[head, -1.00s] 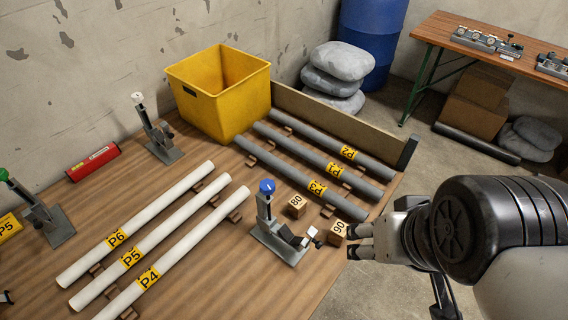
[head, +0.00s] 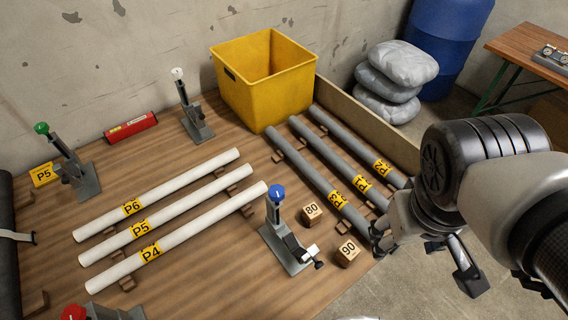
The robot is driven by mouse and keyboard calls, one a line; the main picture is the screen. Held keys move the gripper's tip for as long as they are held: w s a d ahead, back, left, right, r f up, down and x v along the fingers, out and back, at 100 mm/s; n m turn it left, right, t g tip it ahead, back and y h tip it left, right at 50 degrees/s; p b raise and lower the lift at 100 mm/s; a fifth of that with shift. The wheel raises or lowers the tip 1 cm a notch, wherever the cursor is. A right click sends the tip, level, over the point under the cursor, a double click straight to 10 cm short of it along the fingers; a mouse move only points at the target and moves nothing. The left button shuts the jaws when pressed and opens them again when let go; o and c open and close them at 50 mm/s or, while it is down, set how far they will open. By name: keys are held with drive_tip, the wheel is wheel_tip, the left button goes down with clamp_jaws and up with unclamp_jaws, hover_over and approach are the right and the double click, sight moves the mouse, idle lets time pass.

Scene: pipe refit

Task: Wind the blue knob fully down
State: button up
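The blue knob (head: 277,192) sits on top of an upright grey clamp stand (head: 275,228) on the wooden table, just right of the white pipes. The stand's grey base plate (head: 290,255) lies flat on the table, with a small jaw and side screw at its right. My gripper (head: 380,240) is right of the blue knob, apart from it, near the ends of the grey pipes.
Wooden blocks marked 80 (head: 312,214) and 90 (head: 347,253) stand between the blue-knob stand and my gripper. White pipes (head: 170,205) lie left, grey pipes (head: 330,170) behind. Stands with green (head: 41,128), white (head: 177,73) and red (head: 73,313) knobs stand farther left. A yellow bin (head: 265,85) is at the back.

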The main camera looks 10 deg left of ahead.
sight(272, 197)
drive_tip(key=w+a+f+n+t+h+p, duration=0.1)
drive_tip(key=w+a+f+n+h+p, duration=0.1)
drive_tip(key=w+a+f+n+h, duration=0.4)
drive_tip(key=w+a+f+n+t+h+p, duration=0.1)
drive_tip(key=w+a+f+n+h+p, duration=0.2)
drive_tip(key=a+n, duration=0.5)
drive_tip(key=s+a+f+n+t+y+p, duration=0.1)
drive_tip(key=s+a+f+n+t+y, duration=0.25)
drive_tip(key=a+f+n+t, duration=0.4)
drive_tip(key=s+a+f+n+t+y+p, duration=0.1)
drive_tip(key=s+a+f+n+t+y, duration=0.1)
drive_tip(key=s+a+f+n+t, duration=0.4)
drive_tip(key=w, duration=0.6)
drive_tip(key=w+d+n+b, duration=0.1)
drive_tip(key=w, duration=0.5)
drive_tip(key=w+n+b, duration=0.1)
drive_tip(key=w, duration=0.6)
drive_tip(key=shift+d+f, duration=0.2)
drive_tip(key=shift+f, duration=0.15)
drive_tip(key=shift+c, duration=0.4)
